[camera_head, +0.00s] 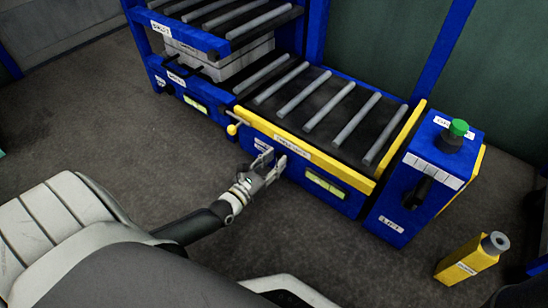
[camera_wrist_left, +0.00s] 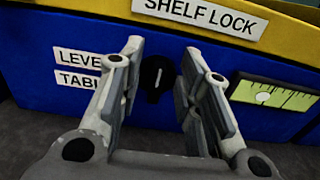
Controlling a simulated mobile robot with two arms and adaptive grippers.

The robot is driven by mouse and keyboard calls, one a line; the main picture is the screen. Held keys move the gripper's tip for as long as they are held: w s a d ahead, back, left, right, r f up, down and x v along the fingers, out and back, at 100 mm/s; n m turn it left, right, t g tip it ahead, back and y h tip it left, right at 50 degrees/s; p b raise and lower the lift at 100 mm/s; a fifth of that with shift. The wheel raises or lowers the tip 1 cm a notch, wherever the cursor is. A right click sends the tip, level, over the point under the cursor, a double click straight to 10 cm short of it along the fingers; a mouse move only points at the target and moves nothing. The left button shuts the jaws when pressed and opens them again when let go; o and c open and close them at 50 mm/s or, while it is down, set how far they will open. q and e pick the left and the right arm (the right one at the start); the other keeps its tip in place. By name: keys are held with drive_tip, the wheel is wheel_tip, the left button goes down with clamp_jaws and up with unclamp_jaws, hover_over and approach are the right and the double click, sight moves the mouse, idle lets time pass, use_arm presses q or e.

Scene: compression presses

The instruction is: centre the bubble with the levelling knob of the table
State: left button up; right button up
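The black levelling knob (camera_wrist_left: 157,78) is on the blue front panel of the roller table (camera_head: 315,158), beside a label reading "LEVE… TABL…" that a finger partly covers. My left gripper (camera_head: 272,162) is at this panel; in the left wrist view its fingers (camera_wrist_left: 160,75) are open, one on each side of the knob, with gaps showing. Whether the fingertips reach the knob's depth I cannot tell. The table's yellow-green level vial (camera_head: 325,186) is right of the gripper. In the left wrist view its pale bubble (camera_wrist_left: 262,97) appears left of the vial's middle. My right gripper is not in view.
A yellow shelf lock lever (camera_head: 234,127) sticks out left of the table. Another unit with a level vial (camera_head: 195,104) stands further left. The lift box (camera_head: 425,175) with a green button (camera_head: 459,127) stands right. A yellow block (camera_head: 468,262) is on the floor.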

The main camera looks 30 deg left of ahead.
use_arm(q)
drive_tip(key=shift+w, duration=0.15)
drive_tip(key=shift+c, duration=0.5)
clamp_jaws()
drive_tip(key=shift+m, duration=0.4)
